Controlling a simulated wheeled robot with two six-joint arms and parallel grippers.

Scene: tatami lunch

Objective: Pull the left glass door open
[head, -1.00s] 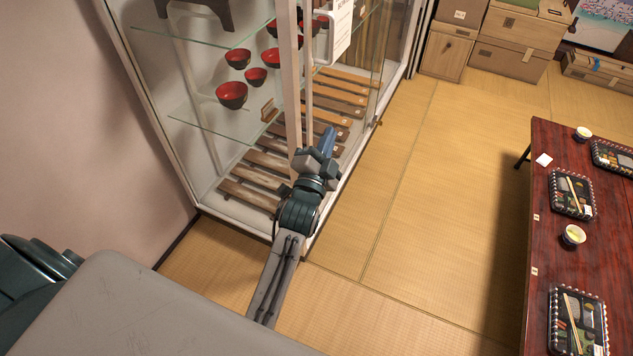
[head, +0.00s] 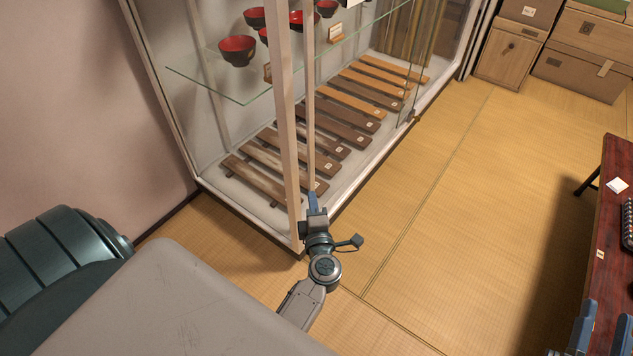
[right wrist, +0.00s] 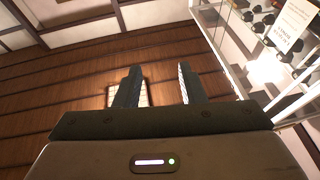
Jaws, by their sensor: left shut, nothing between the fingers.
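The glass cabinet stands at the upper middle of the head view. Its left glass door (head: 350,95) is in the front, behind a pale post (head: 287,130) and a thinner pale upright bar (head: 308,110). I cannot tell whether this door is ajar. My left gripper (head: 313,202) is shut and empty at the foot of the thin bar, by the near corner. Whether it touches the bar is unclear. My right gripper (head: 606,325) is at the bottom right; in the right wrist view (right wrist: 157,85) its fingers are apart and empty.
Red-and-black bowls (head: 237,50) stand on a glass shelf (head: 245,90) above wooden slats (head: 300,155). Tatami floor (head: 430,220) is clear in front. A red lunch table (head: 610,240) is at the right. Boxes (head: 508,52) stand at the back.

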